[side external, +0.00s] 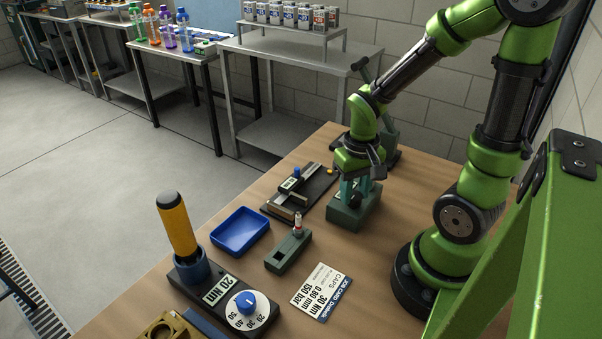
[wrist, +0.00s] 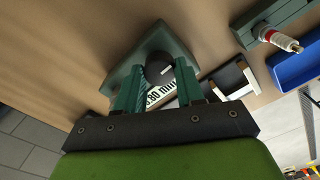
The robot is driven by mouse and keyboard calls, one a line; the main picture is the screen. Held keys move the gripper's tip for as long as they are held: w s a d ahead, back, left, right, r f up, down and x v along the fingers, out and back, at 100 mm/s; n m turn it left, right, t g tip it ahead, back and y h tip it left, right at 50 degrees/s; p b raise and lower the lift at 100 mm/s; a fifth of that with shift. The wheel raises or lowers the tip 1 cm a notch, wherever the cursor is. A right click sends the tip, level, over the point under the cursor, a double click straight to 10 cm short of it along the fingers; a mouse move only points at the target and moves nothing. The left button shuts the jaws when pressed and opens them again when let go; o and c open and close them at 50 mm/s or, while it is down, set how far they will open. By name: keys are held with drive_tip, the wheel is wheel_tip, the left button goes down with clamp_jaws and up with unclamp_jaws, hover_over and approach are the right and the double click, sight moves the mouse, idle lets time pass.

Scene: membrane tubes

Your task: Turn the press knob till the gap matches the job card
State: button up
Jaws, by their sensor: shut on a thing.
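The dark round press knob (wrist: 158,68) with a white mark sits on a dark green block (side external: 345,217). My gripper (side external: 356,190) points down over this block, and in the wrist view its two teal fingers (wrist: 159,80) are shut on the knob, one on each side. A white label on the block (wrist: 160,97) shows "80 mm" between the fingers; its start is partly hidden. The job card (side external: 321,291) lies flat on the table and reads CAPS, 30 kN, 0.80 mm, 150 bar. In the side view the knob is mostly hidden by the fingers.
A dial unit (side external: 216,290) labelled 20 kN with an orange handle (side external: 177,226) stands at front left. Bare table lies around the card.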

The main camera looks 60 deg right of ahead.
sight(354, 194)
drive_tip(key=shift+m, duration=1)
drive_tip(key=o, duration=1)
drive_tip(key=shift+o, duration=0.2)
wheel_tip(354, 194, up, 17)
